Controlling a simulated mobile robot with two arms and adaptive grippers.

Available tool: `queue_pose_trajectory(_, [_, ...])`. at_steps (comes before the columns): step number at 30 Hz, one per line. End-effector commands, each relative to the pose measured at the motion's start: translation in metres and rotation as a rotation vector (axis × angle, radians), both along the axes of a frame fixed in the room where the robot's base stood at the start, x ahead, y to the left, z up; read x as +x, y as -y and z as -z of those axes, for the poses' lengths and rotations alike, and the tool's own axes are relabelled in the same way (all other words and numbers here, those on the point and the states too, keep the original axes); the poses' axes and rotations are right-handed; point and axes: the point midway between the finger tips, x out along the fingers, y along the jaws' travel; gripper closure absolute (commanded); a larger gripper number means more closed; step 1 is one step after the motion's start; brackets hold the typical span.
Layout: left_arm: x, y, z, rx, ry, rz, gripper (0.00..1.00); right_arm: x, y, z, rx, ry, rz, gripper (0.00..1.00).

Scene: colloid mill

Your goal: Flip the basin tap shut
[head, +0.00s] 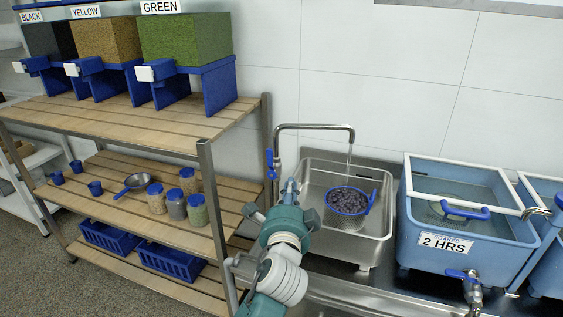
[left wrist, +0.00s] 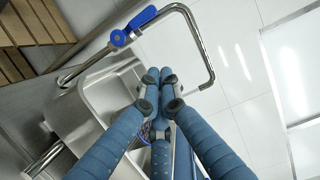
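The basin tap is a bent steel pipe (head: 315,127) at the left of the steel basin (head: 376,246). Its blue lever (head: 270,163) points up along the riser. The lever also shows in the left wrist view (left wrist: 142,18), lying along the pipe. My right gripper is not in view.
A wooden-shelved rack (head: 125,120) with bins and jars stands left of my left arm. A blue soaking tank (head: 455,215) stands right of the basin. The wall (head: 400,70) is close behind the tap.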

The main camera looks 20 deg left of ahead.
Motion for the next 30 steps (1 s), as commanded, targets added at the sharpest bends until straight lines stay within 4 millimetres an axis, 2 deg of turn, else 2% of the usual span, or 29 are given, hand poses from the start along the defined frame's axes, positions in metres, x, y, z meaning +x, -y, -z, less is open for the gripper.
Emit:
queue_pose_trajectory(3, [0.001, 0.002, -0.007, 0.019, 0.012, 0.001, 1.0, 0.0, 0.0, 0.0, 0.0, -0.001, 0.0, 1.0])
queue_pose_trajectory(14, [0.006, 0.0, -0.007, 0.018, 0.012, 0.001, 1.0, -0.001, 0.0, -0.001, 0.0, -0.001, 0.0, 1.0])
queue_pose_trajectory(20, [0.035, -0.006, -0.009, 0.019, 0.011, 0.0, 1.0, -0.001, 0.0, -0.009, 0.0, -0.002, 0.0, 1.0])
queue_pose_trajectory(30, [0.102, -0.02, -0.008, 0.016, 0.01, 0.001, 1.0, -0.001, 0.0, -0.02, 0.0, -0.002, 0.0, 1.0])
